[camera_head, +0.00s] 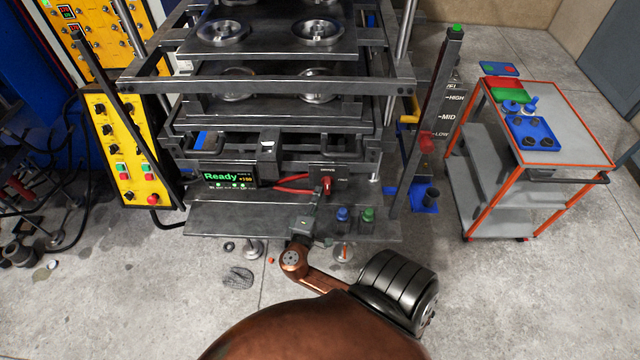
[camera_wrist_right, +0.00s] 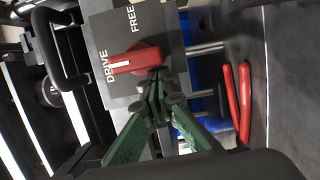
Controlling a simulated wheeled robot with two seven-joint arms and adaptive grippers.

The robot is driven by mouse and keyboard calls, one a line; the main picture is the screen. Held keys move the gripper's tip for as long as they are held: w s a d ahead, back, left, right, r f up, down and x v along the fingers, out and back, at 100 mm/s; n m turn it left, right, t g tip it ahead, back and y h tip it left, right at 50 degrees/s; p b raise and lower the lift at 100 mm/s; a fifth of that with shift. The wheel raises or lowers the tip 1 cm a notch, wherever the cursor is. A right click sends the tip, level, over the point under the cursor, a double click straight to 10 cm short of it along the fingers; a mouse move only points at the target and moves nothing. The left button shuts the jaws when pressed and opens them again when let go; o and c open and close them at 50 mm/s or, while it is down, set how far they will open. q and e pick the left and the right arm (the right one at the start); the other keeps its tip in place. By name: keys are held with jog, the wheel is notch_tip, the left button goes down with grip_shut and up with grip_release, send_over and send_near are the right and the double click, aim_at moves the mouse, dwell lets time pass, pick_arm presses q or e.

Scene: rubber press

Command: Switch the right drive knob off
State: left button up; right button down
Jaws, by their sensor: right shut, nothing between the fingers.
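The red drive knob (camera_head: 327,186) sits on a dark plate at the front of the press, right of the display. In the right wrist view the knob (camera_wrist_right: 136,60) fills the middle of a grey plate (camera_wrist_right: 165,30) lettered DRIVE and FREE. Its white mark lies at DRIVE. My right gripper (camera_head: 318,195) reaches up to it from below. In the wrist view its green fingers (camera_wrist_right: 157,82) meet at the tips, shut and empty, right at the knob's lower edge. I cannot tell whether they touch it. My left gripper is not in view.
Red-handled pliers (camera_head: 292,190) lie left of the knob. A display (camera_head: 229,180) reads Ready. Blue (camera_head: 342,214) and green (camera_head: 368,214) small items stand on the front shelf (camera_head: 400,225). A yellow control panel (camera_head: 122,150) is left, a trolley (camera_head: 580,140) right.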

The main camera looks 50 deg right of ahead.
jog(key=shift+w+a, duration=0.1)
